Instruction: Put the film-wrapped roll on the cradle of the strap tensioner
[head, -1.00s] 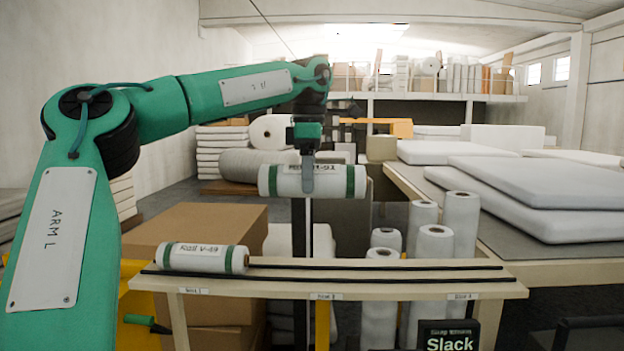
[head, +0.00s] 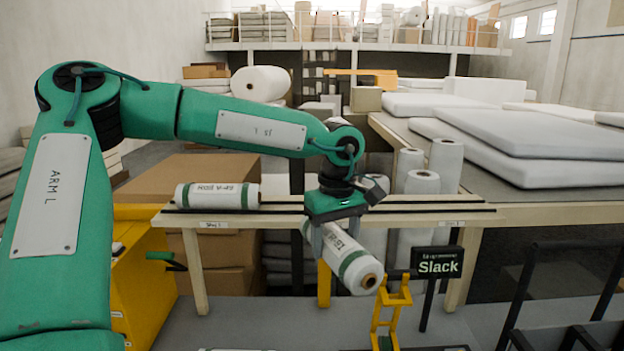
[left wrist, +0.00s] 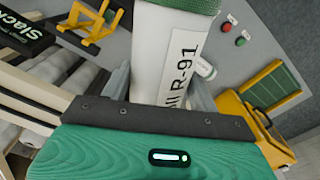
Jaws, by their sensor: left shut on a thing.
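My left gripper (head: 334,233) is shut on a white roll with green end bands (head: 352,262), marked R-91. The roll is held in the air in front of the bench, tilted, its near end lower and to the right. In the left wrist view the roll (left wrist: 178,45) stands between my two fingers (left wrist: 158,88). A yellow cradle (head: 391,305) stands just right of and below the roll's near end; a gap between them cannot be judged. It also shows in the left wrist view (left wrist: 92,22). My right gripper is out of view.
A second roll (head: 222,196), marked V-49, lies on the wooden bench (head: 420,213). A black "Slack" sign (head: 437,263) stands right of the cradle. A dark frame (head: 570,300) fills the lower right, and a yellow cabinet (head: 140,270) the lower left.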

